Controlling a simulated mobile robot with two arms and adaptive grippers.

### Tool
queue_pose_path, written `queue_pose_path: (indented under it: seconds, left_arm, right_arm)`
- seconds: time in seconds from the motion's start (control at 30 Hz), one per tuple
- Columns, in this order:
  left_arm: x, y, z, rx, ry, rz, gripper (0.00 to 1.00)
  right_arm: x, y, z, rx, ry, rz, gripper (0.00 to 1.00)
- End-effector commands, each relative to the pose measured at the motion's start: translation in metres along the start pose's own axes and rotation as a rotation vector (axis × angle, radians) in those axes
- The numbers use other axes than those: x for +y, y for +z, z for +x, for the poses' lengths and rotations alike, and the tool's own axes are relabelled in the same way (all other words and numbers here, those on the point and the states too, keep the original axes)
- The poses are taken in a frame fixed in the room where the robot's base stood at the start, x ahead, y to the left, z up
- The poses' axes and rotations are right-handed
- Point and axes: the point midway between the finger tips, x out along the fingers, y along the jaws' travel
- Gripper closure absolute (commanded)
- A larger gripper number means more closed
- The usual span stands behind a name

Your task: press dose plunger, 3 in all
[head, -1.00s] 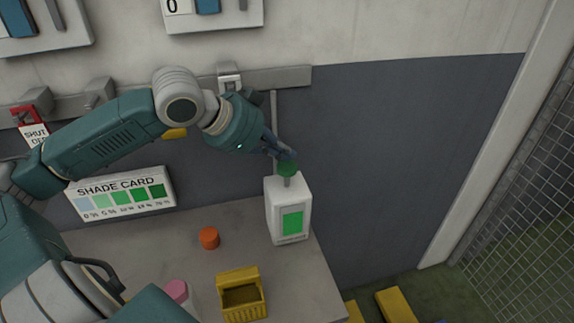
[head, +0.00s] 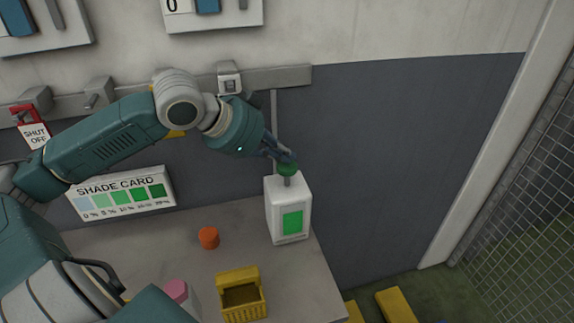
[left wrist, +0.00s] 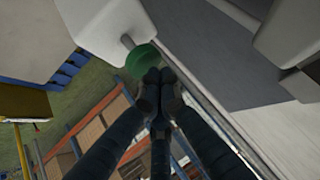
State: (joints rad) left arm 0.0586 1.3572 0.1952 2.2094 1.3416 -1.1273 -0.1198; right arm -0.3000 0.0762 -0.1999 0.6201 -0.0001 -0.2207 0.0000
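The dose dispenser (head: 276,220) is a white box at the right end of the bench. It has a green panel (head: 292,223) on its front. Its plunger is a green knob (head: 287,170) on a thin grey stem, with some stem showing below the knob. My left gripper (head: 284,158) is at the top of the knob, its fingers pointing down to it. In the left wrist view the fingertips (left wrist: 157,78) are together, at the edge of the green knob (left wrist: 141,60). They look in contact with it, not around it. My right gripper is not in view.
A shade card (head: 122,194) with several tints stands at the wall. An orange cap (head: 208,238), a yellow bin (head: 240,305) and a pink-topped object (head: 176,290) are on the bench (head: 150,245). A rail (head: 290,76) with hooks runs above. Dark wall right of the dispenser is clear.

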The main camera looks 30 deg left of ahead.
Motion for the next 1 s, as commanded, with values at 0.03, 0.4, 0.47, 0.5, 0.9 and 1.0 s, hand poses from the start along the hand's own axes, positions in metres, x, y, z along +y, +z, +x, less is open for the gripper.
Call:
queue_pose_path:
  seconds: [0.03, 0.4, 0.47, 0.5, 0.9, 1.0]
  left_arm:
    - [0.0007, 0.0012, 0.0013, 0.000, 0.000, 0.000, 1.00]
    - [0.0004, 0.0011, 0.0013, 0.001, -0.001, 0.000, 1.00]
    - [0.0005, 0.0014, 0.0016, 0.001, -0.001, 0.000, 1.00]
    - [0.0007, 0.0017, 0.0019, 0.001, -0.001, 0.000, 1.00]
    - [0.0020, 0.0050, 0.0054, 0.001, -0.001, 0.000, 1.00]
    - [0.0024, 0.0058, 0.0063, 0.001, 0.000, 0.000, 1.00]
  right_arm:
    - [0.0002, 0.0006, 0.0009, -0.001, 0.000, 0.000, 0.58]
    - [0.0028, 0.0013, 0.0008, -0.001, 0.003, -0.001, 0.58]
    - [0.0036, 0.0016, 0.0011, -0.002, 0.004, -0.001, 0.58]
    - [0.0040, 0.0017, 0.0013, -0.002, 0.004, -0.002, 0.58]
    - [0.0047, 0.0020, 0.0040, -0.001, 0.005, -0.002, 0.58]
    - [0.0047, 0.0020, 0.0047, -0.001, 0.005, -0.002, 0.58]
